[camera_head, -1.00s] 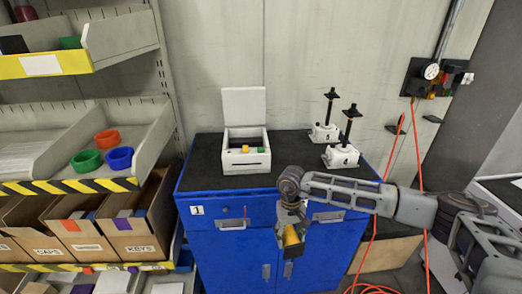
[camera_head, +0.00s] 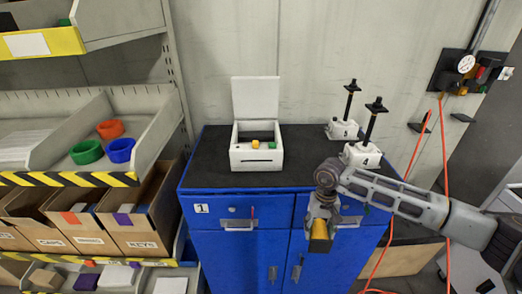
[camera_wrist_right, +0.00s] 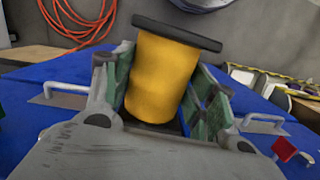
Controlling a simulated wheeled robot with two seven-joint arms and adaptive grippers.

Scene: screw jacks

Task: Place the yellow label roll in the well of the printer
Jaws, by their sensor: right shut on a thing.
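The yellow label roll (camera_wrist_right: 162,78) with dark end flanges is between the fingers of my right gripper (camera_wrist_right: 165,95) in the right wrist view, and the gripper is shut on it. In the head view the right gripper (camera_head: 320,228) hangs in front of the blue cabinet's drawers, with the roll (camera_head: 319,230) partly hidden by the fingers. The white printer (camera_head: 256,156) stands on the cabinet's black top with its lid (camera_head: 256,98) raised. Its well (camera_head: 256,133) is dark, with a yellow and a green part at the front. My left gripper is not in view.
Two screw jacks stand at the right of the blue cabinet (camera_head: 237,262), marked 5 (camera_head: 343,128) and 4 (camera_head: 361,154). Shelves with green, red and blue rings (camera_head: 120,150) stand at the left. An orange hose (camera_head: 407,200) hangs at the right. The cabinet top before the printer is clear.

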